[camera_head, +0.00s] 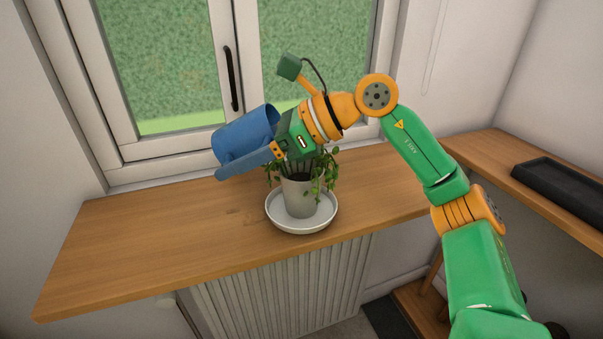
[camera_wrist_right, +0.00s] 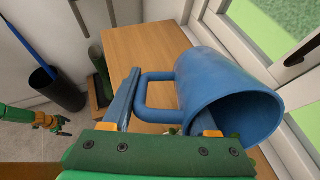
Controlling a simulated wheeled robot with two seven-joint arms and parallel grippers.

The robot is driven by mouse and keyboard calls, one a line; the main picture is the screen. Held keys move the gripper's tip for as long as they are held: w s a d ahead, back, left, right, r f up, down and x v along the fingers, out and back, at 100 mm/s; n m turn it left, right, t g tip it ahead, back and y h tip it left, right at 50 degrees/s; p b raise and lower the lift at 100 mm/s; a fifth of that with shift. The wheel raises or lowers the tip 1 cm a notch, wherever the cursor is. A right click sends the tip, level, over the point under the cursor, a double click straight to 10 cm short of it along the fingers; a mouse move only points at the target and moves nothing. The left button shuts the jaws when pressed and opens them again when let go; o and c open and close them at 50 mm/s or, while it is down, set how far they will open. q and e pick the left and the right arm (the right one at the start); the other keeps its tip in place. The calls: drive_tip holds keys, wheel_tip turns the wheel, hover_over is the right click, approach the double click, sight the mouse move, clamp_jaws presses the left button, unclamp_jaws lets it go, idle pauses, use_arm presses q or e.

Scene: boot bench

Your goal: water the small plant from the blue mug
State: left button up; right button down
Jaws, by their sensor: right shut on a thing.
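The blue mug (camera_head: 243,138) is held in the air above the bench, left of and higher than the plant. It lies tilted far over, its mouth toward the right. My right gripper (camera_head: 262,158) is shut on the mug; the right wrist view shows the mug (camera_wrist_right: 228,95) and its handle (camera_wrist_right: 147,100) by the fingers. The small plant (camera_head: 325,172) stands in a grey pot (camera_head: 299,198) on a white saucer (camera_head: 302,224), partly hidden beneath the gripper. No water is visible. My left gripper (camera_wrist_right: 60,124) appears small, open and empty in the right wrist view.
The wooden bench top (camera_head: 150,225) is clear left of the saucer. The window (camera_head: 180,85) with its black handle (camera_head: 231,78) stands close behind the mug. A black tray (camera_head: 565,185) sits on the right shelf. A dark bin (camera_wrist_right: 58,92) stands on the floor.

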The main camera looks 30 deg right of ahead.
drive_tip(key=shift+b, duration=0.65)
drive_tip(key=shift+r, duration=0.3)
drive_tip(key=shift+s+d+t+y, duration=0.1)
drive_tip(key=shift+s+t+y, duration=0.05)
drive_tip(key=shift+t+y, duration=0.15)
drive_tip(key=shift+s+d+b, duration=0.25)
drive_tip(key=shift+d+b, duration=0.05)
drive_tip(key=shift+b, duration=0.05)
drive_tip(key=shift+d+r+b, duration=0.1)
drive_tip(key=shift+b, duration=0.2)
